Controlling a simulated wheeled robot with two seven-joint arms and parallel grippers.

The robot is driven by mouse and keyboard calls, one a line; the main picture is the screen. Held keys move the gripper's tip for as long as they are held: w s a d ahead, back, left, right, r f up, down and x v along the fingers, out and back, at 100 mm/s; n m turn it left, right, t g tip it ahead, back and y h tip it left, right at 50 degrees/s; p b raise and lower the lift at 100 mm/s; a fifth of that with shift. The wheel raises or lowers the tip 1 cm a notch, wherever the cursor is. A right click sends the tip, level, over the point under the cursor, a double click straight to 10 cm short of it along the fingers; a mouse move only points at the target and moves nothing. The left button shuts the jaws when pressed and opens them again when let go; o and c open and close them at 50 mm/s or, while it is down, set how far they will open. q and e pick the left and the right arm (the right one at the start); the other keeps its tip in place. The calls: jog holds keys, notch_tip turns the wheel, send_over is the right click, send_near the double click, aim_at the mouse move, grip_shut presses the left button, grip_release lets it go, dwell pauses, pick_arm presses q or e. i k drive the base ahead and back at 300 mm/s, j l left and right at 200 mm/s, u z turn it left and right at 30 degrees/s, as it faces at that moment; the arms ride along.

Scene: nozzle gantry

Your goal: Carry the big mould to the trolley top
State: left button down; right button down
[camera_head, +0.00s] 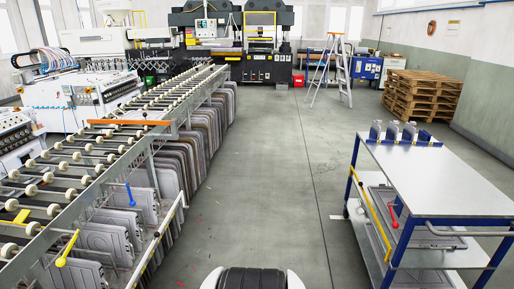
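The trolley (440,182) stands at the right, with a pale flat top on blue legs. Several small grey-blue upright pieces (400,133) stand along the far edge of its top; the rest of the top is bare. Several grey plate-like moulds (103,240) stand on edge in a long row under the roller conveyor at the left. A grey mould-like plate (432,240) lies on the trolley's lower shelf, partly hidden by the top. I cannot tell which one is the big mould. Neither of my grippers is in view.
The roller conveyor (85,150) runs along the left, with a blue lever (130,195) and a yellow lever (67,248) at its near side. Clear grey floor (265,190) lies between conveyor and trolley. A stepladder (333,70) and stacked pallets (413,95) stand farther back.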

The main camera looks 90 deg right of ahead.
aim_at(433, 172)
jog(key=l+u, duration=0.1)
jog(key=u, duration=2.7)
jog(key=k+u, duration=0.15)
jog(key=k, duration=1.5)
jog(key=k+z, duration=0.1)
jog(key=k, duration=0.8)
jog(key=k+z, duration=0.15)
jog(key=k, duration=0.75)
jog(key=k+z, duration=0.4)
jog(key=k+l+z, duration=0.15)
jog(key=k+z, duration=0.25)
